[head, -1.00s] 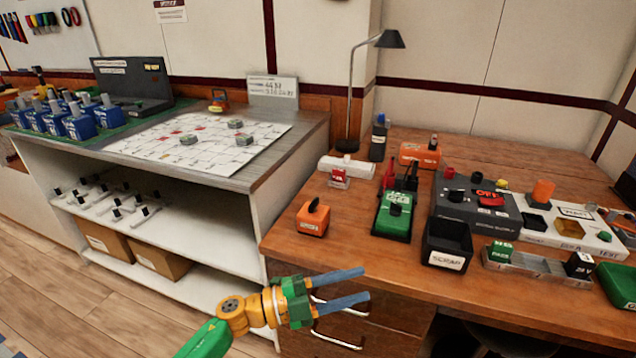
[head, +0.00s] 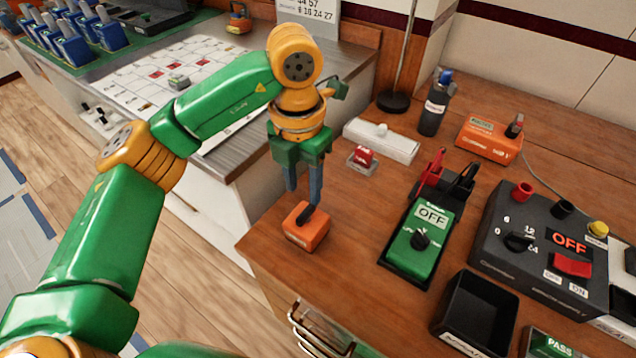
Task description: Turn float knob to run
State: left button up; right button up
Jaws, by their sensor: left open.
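A small orange box (head: 306,230) with a black knob (head: 308,214) on top sits near the left front corner of the wooden desk. My left gripper (head: 304,196) points down just over this box with its two blue-grey fingers apart. The fingertips are close to the black knob, and I cannot tell whether they touch it. No label reading float or run is legible on the box. A green meter (head: 412,262) with an OFF display and its own black dial (head: 420,239) lies to the right. My right gripper is out of view.
A red-topped block (head: 363,158) and a white strip (head: 382,142) lie behind. To the right are a dark power supply (head: 540,262) reading OFF, a black bin (head: 474,318) and an orange unit (head: 488,142). Bare desk separates the orange box from the meter.

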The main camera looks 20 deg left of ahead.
aim_at(303, 215)
pick_arm(q)
jog(key=f, duration=0.5)
jog(key=shift+s+a+f, duration=0.2)
jog(key=shift+s+f, duration=0.2)
jog(key=shift+w+f, duration=0.15)
jog(key=shift+f, duration=0.4)
grip_shut()
